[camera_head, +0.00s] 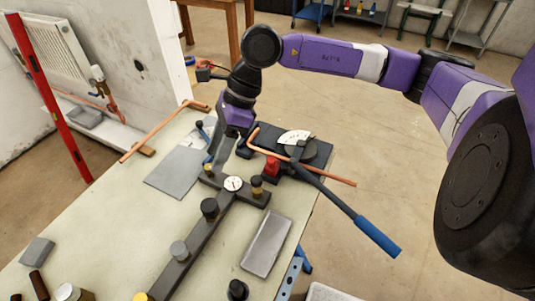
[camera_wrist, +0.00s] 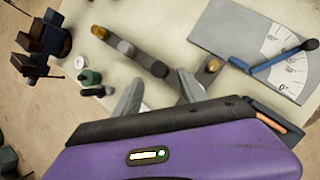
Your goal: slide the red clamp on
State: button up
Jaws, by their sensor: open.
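A small red clamp-like block (camera_head: 271,166) sits at the near left of the pipe bender (camera_head: 312,150), close to a bent copper pipe (camera_head: 325,177). I cannot tell whether it is around the pipe or beside it. My gripper (camera_head: 214,157) points down left of the bender, near the dark bar fixture (camera_head: 195,238). In the wrist view its two grey fingers (camera_wrist: 160,92) are apart with nothing held between them. The fixture's dark bar (camera_wrist: 140,55) and a brass knob (camera_wrist: 212,65) show beyond the fingers. I do not make out the red block in the wrist view.
The bender's long blue handle (camera_head: 378,237) sticks out past the bench's right edge. A grey sheet (camera_head: 175,171) and a grey tray (camera_head: 267,243) lie on the bench. Another copper pipe (camera_head: 160,133) lies at the back left. A red post (camera_head: 50,95) stands left.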

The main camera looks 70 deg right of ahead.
aim_at(271, 159)
jog(key=s+d+f+g+h, duration=0.1)
jog(key=s+d, duration=0.1)
jog(key=d, duration=0.2)
jog(key=s+d+f+g+h, duration=0.1)
jog(key=s+d+f+h, duration=0.1)
jog(key=d, duration=0.3)
jog(key=s+d+f+g+h, duration=0.1)
jog(key=s+d+h, duration=0.1)
jog(key=s+d, duration=0.1)
jog(key=shift+s+d+f+n, duration=0.15)
jog(key=shift+s+d, duration=0.05)
jog(key=shift+d, duration=0.2)
jog(key=shift+s+d+f+n, duration=0.15)
jog(key=shift+d, duration=0.2)
jog(key=shift+s+d+f, duration=0.1)
jog(key=shift+d+f, duration=0.05)
jog(key=shift+f, duration=0.1)
jog(key=shift+f+p, duration=0.95)
jog(key=shift+f, duration=2.65)
grip_shut()
jog(key=shift+r, duration=0.1)
